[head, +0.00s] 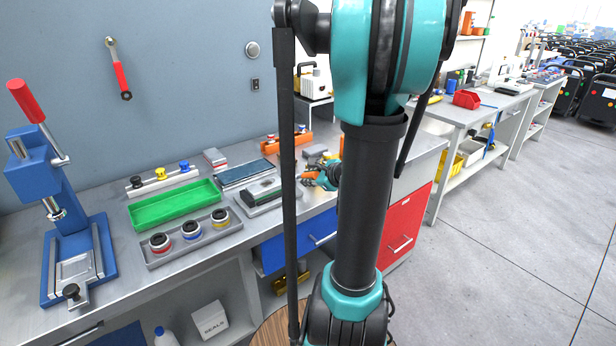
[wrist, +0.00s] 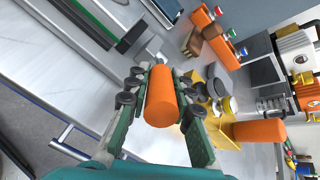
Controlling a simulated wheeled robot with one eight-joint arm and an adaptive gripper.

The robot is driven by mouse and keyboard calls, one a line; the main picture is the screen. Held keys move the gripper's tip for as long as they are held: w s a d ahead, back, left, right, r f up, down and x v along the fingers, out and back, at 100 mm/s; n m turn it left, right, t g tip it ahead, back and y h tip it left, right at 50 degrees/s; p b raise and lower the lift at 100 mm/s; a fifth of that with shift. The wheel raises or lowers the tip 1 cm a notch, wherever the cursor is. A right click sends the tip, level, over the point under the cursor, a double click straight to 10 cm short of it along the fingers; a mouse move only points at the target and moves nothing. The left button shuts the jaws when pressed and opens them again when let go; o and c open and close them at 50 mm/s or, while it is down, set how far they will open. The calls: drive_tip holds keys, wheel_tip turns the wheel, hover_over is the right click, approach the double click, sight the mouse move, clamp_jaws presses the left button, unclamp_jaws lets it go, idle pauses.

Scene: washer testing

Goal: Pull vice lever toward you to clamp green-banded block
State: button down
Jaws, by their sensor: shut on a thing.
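My gripper (wrist: 161,92) is in the wrist view with its two green fingers closed on either side of an orange cylindrical handle (wrist: 160,100), apparently the vice lever. The handle sits between the fingertips. A yellow bracket (wrist: 203,88) and round silver parts lie just behind and to the right of it. In the head view the small orange part (head: 309,179) shows beside my gripper, partly hidden by my arm. The rest of the vice is mostly hidden, and I cannot make out a green-banded block.
A second orange cylinder (wrist: 260,132) lies right of my gripper in the wrist view. On the bench stand a green tray (head: 175,206), a grey tray (head: 213,239) of banded rings and a blue press (head: 58,190). A red drawer cabinet (head: 402,225) is below the right end.

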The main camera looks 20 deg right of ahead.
idle(0.3)
drive_tip(key=c, duration=1.3)
unclamp_jaws()
drive_tip(key=shift+v, duration=6)
